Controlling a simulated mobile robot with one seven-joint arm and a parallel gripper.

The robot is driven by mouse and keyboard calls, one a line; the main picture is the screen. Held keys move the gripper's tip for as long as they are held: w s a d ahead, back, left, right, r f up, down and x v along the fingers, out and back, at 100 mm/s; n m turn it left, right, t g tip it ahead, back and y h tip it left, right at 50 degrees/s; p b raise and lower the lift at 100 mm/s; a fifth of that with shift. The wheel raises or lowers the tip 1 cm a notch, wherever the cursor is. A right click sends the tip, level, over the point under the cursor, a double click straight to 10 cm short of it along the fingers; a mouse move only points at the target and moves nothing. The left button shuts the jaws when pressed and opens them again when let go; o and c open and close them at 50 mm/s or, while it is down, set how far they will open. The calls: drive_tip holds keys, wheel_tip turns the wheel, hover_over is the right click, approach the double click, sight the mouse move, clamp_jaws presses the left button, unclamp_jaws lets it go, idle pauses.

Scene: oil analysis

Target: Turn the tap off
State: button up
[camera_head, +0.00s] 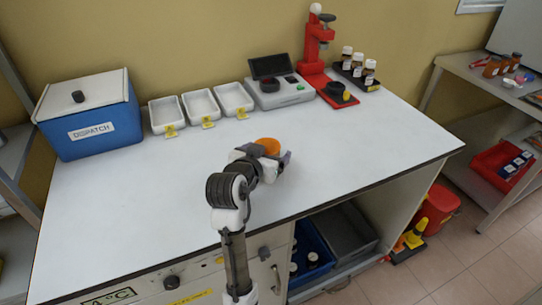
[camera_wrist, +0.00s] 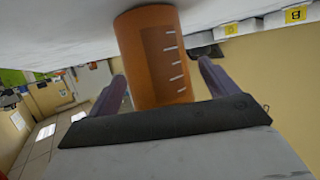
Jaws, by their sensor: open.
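I cannot make out a tap for certain in either view. My gripper (camera_head: 284,159) is low over the white worktop, beside an orange cylinder (camera_head: 268,146). In the wrist view, the orange cylinder (camera_wrist: 150,55) has white scale marks on a darker panel and stands between the two fingers of my gripper (camera_wrist: 162,85). The fingers are apart, one on each side of it; whether either touches it cannot be told. My gripper hides part of the cylinder in the head view.
On the worktop (camera_head: 110,215) stand a blue DISPATCH box (camera_head: 95,135), three white trays (camera_head: 200,104), a grey device (camera_head: 280,91), a red stand (camera_head: 313,50) and a rack of bottles (camera_head: 358,72). The right side of the worktop is clear.

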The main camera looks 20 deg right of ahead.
drive_tip(key=shift+w+d+f, duration=0.1)
drive_tip(key=shift+w+d, duration=0.1)
drive_tip(key=shift+s+a, duration=0.1)
drive_tip(key=shift+c, duration=0.2)
drive_tip(key=c, duration=1.1)
drive_tip(key=shift+r, duration=0.2)
